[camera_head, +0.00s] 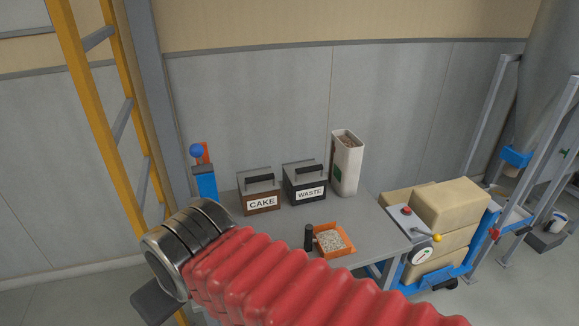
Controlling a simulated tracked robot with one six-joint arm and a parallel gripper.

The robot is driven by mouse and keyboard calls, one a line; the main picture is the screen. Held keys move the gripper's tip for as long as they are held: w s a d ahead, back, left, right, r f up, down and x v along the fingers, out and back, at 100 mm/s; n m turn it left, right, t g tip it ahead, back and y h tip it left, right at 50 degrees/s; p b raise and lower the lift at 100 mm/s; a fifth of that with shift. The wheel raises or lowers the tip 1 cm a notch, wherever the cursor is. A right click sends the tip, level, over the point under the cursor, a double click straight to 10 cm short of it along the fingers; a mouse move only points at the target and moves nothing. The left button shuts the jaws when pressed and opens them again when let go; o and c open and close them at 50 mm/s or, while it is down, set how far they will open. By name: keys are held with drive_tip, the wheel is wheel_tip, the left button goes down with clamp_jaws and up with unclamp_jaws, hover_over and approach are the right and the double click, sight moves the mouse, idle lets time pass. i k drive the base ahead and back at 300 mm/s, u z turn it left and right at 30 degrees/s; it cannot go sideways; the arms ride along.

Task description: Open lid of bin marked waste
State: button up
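The bin labelled WASTE (304,184) is a dark box with a grey lid and a raised dark handle on top. It stands on the grey table, and its lid looks shut. A brown bin labelled CAKE (260,193) stands just left of it, with a similar lid and handle, also shut. My arm crosses the foreground, its red ribbed sleeve ending in metal rings at the lower left, nearer the camera than the bins and apart from them. No gripper fingers can be made out.
A tall white container (347,163) stands right of the waste bin. An orange tray (333,253) of pale grains and a black upright cylinder (308,237) are at the table's front. A blue post (205,184) stands left; stacked sacks (447,205) are right. Bare table (373,228) shows front right.

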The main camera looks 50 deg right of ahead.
sight(299, 172)
drive_tip(key=u, duration=0.75)
drive_tip(key=k, duration=1.25)
drive_tip(key=z, duration=1.35)
drive_tip(key=i, duration=0.8)
